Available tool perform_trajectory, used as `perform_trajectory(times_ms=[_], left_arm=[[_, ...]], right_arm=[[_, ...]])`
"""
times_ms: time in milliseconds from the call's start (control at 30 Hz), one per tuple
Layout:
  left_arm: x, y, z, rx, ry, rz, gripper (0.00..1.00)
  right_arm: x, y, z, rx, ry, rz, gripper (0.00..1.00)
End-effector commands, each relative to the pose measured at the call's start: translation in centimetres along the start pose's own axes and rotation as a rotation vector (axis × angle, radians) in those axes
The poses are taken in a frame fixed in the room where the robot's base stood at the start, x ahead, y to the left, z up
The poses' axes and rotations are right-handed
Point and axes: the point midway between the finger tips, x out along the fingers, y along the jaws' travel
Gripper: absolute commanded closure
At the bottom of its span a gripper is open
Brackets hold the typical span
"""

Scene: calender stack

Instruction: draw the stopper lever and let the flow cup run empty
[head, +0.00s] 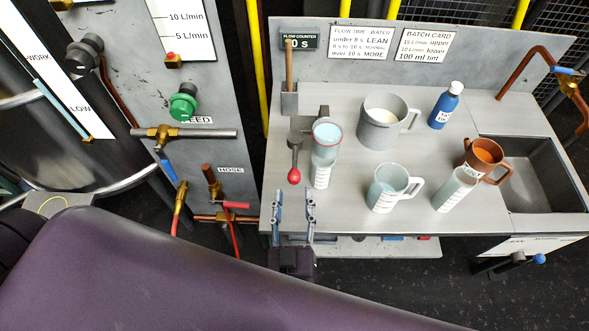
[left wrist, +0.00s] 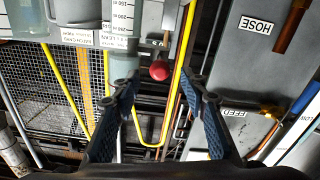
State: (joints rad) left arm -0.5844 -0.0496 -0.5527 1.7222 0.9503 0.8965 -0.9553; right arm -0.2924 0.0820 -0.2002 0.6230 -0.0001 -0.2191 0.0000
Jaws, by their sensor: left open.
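The flow cup (head: 327,133), with a pinkish rim, sits in a dark stand near the left of the bench. A clear graduated cylinder (head: 321,174) stands under it. The stopper lever (head: 295,156) hangs forward beside the cup and ends in a red knob (head: 294,176). My left gripper (head: 295,195) is open at the bench's front edge, its fingers pointing toward the knob. In the left wrist view, the red knob (left wrist: 159,70) shows between and beyond the fingertips, apart from both. I cannot tell how full the cup is. My right gripper is out of view.
A sink (head: 520,150) is at the far right. A hose valve (head: 212,182) is at left.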

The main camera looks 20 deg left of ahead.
Motion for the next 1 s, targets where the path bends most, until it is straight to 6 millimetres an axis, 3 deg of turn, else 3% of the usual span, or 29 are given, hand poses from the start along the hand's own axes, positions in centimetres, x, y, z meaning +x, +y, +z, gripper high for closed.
perform_trajectory(times_ms=[200, 400, 767, 1000], left_arm=[[3.7, 0.1, -0.3, 0.002, 0.004, 0.003, 0.6], [6.1, 0.0, -0.1, 0.002, 0.001, 0.003, 0.6], [6.8, 0.0, 0.1, 0.002, 0.0, 0.003, 0.6], [6.8, 0.0, 0.1, 0.002, 0.0, 0.003, 0.84]], right_arm=[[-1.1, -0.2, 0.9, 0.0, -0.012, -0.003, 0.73], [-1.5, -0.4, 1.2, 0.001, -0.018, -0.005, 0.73], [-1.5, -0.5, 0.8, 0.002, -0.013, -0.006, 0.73], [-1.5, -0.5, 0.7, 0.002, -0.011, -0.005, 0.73]])
